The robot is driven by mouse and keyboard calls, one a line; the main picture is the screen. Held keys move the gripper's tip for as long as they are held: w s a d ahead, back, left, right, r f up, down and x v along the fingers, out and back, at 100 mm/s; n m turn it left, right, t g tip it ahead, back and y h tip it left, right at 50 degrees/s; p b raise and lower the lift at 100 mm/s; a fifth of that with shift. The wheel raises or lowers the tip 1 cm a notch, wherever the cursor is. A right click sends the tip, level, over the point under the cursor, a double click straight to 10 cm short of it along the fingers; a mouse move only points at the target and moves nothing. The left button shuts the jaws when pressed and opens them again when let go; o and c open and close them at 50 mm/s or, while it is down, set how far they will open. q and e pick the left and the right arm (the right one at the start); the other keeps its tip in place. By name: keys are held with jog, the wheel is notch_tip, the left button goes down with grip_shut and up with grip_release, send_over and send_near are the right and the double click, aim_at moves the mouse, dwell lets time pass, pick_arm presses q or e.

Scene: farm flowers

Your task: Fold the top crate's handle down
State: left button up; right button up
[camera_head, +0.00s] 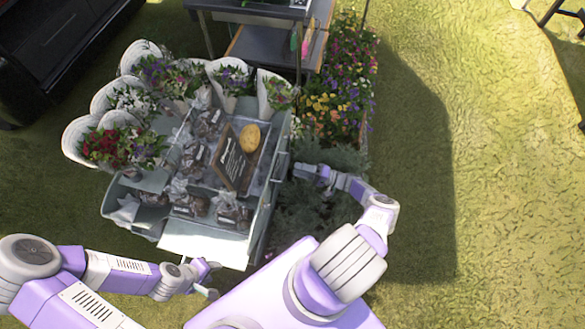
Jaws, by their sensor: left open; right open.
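The top crate is a pale grey crate (258,222) holding dark items in clear bags, a dark sign with white writing (236,160) and a round yellow item. A thin light bar (281,166) shows along its right side; I cannot tell for sure whether it is the handle or how it is tilted. My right gripper (305,173) is open by the crate's right side, close to the bar. I cannot tell whether it touches it.
Wrapped bouquets (112,145) ring the crate's left and back. A flower bed (335,100) with green foliage lies to the right, under my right arm. A dark table (265,40) stands behind. Open grass (480,180) spreads further right.

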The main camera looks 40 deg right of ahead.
jog(key=shift+v, duration=1.7)
jog(key=shift+s, duration=0.1)
